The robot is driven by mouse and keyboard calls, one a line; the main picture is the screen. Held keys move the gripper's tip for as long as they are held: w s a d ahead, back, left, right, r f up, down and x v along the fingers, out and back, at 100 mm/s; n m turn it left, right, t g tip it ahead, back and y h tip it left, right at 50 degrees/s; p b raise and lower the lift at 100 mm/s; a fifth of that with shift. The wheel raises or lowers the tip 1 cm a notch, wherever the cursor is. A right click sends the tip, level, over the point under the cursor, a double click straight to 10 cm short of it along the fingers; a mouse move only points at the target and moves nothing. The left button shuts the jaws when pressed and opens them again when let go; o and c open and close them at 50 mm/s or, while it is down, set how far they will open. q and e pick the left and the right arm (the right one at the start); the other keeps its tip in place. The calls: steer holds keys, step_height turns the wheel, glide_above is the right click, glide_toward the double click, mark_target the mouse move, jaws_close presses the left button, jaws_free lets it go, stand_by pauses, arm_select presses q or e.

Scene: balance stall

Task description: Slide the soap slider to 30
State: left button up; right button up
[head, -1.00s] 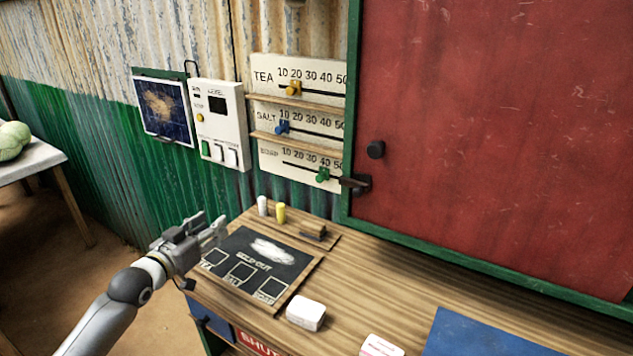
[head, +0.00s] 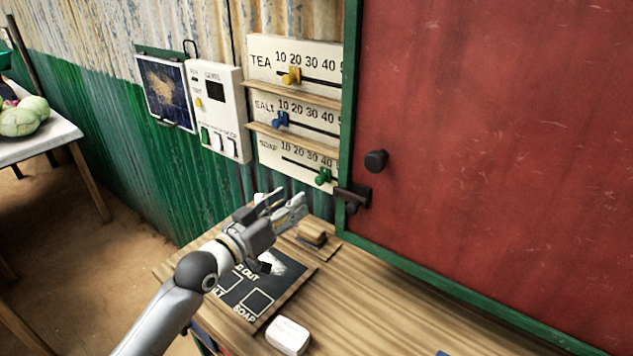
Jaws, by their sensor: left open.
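The green soap slider (head: 323,176) sits on the lowest scale, the soap board (head: 270,158), at about the 40 mark. Its right end is hidden by the green door frame. My left gripper (head: 286,200) is open and empty, below and to the left of the soap slider, apart from it. It is over the chalkboard and the back of the counter. My right gripper is not in view.
Above are the blue salt slider (head: 280,119) and yellow tea slider (head: 291,76), with small shelves between. A red door (head: 490,150) with a dark latch (head: 352,196) stands close right of the slider. The counter (head: 390,310) holds a chalkboard (head: 250,300) and white soap (head: 288,335).

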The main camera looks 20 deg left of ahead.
mark_target(317, 182)
arm_select(q)
steer(key=x, duration=0.5)
steer(key=shift+r+p, duration=0.15)
steer(key=shift+p, duration=0.2)
steer(key=x, duration=0.3)
steer(key=shift+w+d, duration=0.1)
steer(key=shift+w, duration=0.2)
steer(key=shift+w+d, duration=0.1)
steer(key=shift+w, duration=0.15)
steer(key=shift+f, duration=0.25)
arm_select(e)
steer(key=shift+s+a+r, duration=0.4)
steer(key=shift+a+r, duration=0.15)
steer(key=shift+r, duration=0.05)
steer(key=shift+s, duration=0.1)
arm_select(q)
steer(key=shift+c, duration=0.4)
steer(key=c, duration=0.5)
jaws_close()
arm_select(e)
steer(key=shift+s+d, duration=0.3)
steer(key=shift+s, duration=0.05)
